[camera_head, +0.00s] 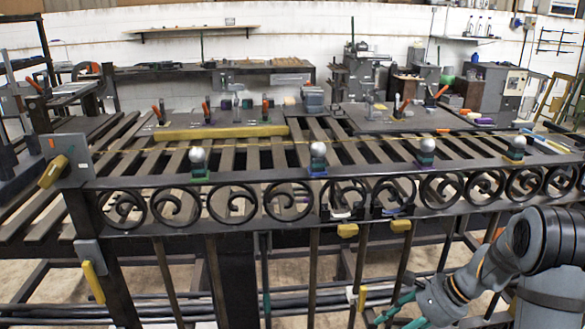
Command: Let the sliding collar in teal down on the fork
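A wrought-iron gate with a row of scrolls (232,203) spans the picture under a dark top rail. A small teal piece (267,301) sits low on a thin upright bar left of centre; I cannot tell if it is the collar. Silver balls stand along the top rail on small coloured blocks, one of them teal-green (427,158). No part is clearly recognisable as the fork. My gripper (402,314) has teal fingers and is at the lower right, in front of the bars. Its fingers look apart, with nothing visible between them.
Yellow-handled clamps (53,171) hold the gate's left end, and more yellow blocks (348,230) hang under the scrolls. A slatted bench (130,150) with a yellow bar (220,131) lies behind. Dark horizontal tubes (200,293) run behind the uprights.

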